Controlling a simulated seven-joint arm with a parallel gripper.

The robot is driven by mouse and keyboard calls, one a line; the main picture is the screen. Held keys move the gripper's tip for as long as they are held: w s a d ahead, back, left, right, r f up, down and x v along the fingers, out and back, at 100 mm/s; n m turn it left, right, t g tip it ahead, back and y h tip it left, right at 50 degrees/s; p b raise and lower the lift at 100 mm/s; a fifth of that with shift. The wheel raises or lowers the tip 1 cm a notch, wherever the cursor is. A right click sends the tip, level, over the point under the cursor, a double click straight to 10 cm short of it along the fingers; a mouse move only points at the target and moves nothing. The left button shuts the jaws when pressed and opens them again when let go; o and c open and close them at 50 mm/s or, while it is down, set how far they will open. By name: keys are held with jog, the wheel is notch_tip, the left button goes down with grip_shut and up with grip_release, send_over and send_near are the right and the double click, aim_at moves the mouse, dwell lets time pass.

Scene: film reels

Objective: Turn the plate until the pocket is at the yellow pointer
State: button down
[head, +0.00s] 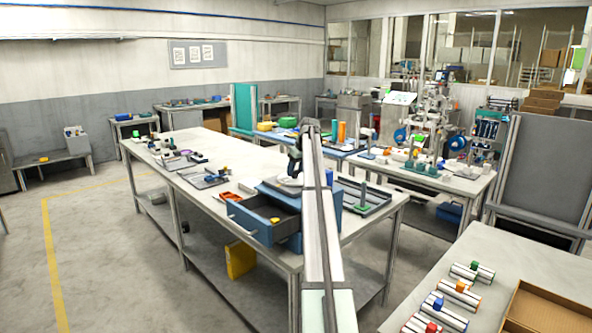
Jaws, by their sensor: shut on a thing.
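A pale round plate (288,181) lies on the long workbench, just behind the blue drawer unit, and shows only in part beside my arm. My gripper (294,172) is small and dark at the far end of my arm, pointing down at the plate. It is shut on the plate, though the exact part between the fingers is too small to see. I cannot make out the pocket or the yellow pointer at this size, and my arm hides the area to the right of the plate.
A blue drawer unit (245,222) with its drawer pulled open stands at the bench's front edge. An orange tray (232,196) lies left of the plate. A dark tray with a green-based post (362,200) is right of my arm. Small tools lie farther left.

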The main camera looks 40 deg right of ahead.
jog(key=shift+n, duration=0.4)
jog(key=shift+c, duration=2)
grip_release()
jog(key=shift+r, duration=0.1)
jog(key=v, duration=1.3)
jog(key=shift+d+r, duration=0.15)
jog(key=shift+r, duration=0.15)
